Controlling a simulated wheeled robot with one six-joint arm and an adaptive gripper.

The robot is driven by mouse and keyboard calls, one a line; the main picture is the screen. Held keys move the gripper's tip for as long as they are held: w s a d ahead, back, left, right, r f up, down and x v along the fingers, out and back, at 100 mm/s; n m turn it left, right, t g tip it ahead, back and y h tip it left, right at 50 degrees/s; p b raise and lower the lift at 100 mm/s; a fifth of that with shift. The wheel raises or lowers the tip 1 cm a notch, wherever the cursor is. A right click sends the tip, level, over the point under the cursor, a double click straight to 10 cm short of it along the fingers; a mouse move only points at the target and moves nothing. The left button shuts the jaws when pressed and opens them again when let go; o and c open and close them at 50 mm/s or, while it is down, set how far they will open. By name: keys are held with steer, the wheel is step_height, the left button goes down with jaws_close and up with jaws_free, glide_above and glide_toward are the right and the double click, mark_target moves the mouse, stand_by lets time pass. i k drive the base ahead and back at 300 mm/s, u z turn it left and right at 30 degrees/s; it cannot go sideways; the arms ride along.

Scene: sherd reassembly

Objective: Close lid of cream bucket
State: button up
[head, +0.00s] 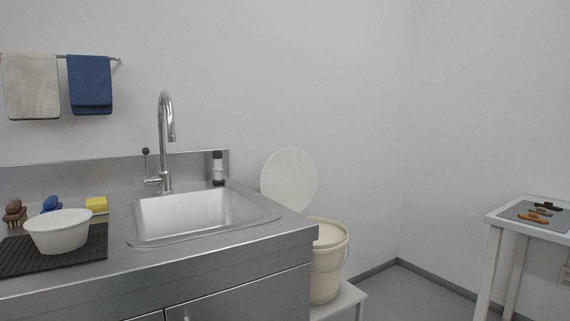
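The cream bucket (328,275) stands on a low white stand, just right of the sink counter. Its left side is partly hidden by the counter corner. Its pale round lid (290,178) is open, standing nearly upright behind and left of the bucket's rim. The place where the lid meets the bucket is hidden behind the counter. A handle shows at the bucket's right side. My gripper is not in view.
The steel counter (200,262) with its sink (190,216) and tap (166,140) fills the left. A white bowl (58,231) sits on a dark mat there. A small white table (500,217) with tools stands at right. Floor (420,292) between is clear.

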mark_target(290, 177)
steer(key=z, duration=1.3)
steer(key=i, duration=2.75)
steer(key=u, duration=1.55)
steer(key=i, duration=0.6)
steer(key=u, duration=0.65)
